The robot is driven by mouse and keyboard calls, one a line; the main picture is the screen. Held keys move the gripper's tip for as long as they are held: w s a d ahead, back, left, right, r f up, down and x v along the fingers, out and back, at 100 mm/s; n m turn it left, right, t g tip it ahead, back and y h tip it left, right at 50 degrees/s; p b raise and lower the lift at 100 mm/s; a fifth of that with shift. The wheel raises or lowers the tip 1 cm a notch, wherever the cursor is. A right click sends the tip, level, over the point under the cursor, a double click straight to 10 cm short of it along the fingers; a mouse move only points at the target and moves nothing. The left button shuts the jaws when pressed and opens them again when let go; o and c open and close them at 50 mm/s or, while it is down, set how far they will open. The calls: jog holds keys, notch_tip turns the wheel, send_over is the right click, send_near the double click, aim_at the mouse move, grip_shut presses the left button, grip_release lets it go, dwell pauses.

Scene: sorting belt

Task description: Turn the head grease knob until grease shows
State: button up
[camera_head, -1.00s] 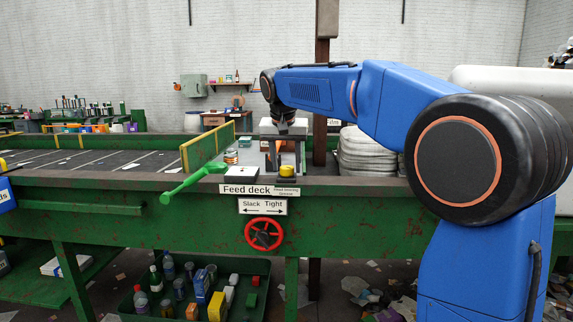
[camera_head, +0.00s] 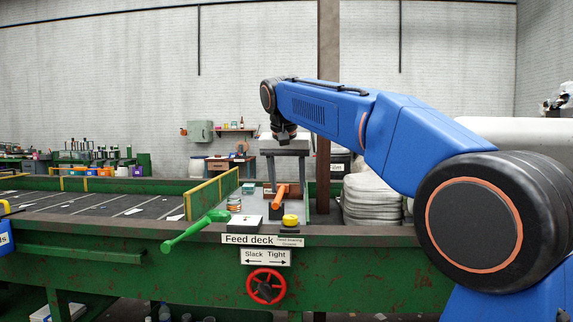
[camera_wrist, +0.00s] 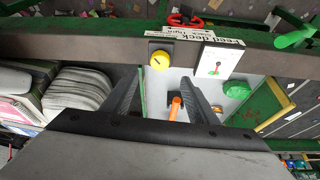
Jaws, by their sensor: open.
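A round yellow knob (camera_head: 290,220) sits on a small dark block at the front edge of the deck, beside a "Head bearing Grease" label (camera_head: 290,241). In the wrist view the yellow knob (camera_wrist: 158,60) lies just beyond the fingertips, on its black square base. My gripper (camera_head: 284,180) is open and points down above the deck, behind and higher than the knob, apart from it. In the wrist view its two fingers (camera_wrist: 160,78) are spread with nothing held between them. An orange handle (camera_wrist: 175,105) shows below, between the fingers. I cannot make out any grease.
A white gauge plate (camera_wrist: 215,62) sits beside the knob. A green lever (camera_head: 195,230) sticks out at the left, and a red handwheel (camera_head: 266,286) is on the front below. A brown post (camera_head: 328,110) stands behind my gripper. Stacked pale sacks (camera_head: 371,200) are at the right.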

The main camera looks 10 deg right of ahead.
jog(key=v, duration=0.6)
jog(key=shift+r, duration=0.35)
jog(key=shift+s, duration=0.1)
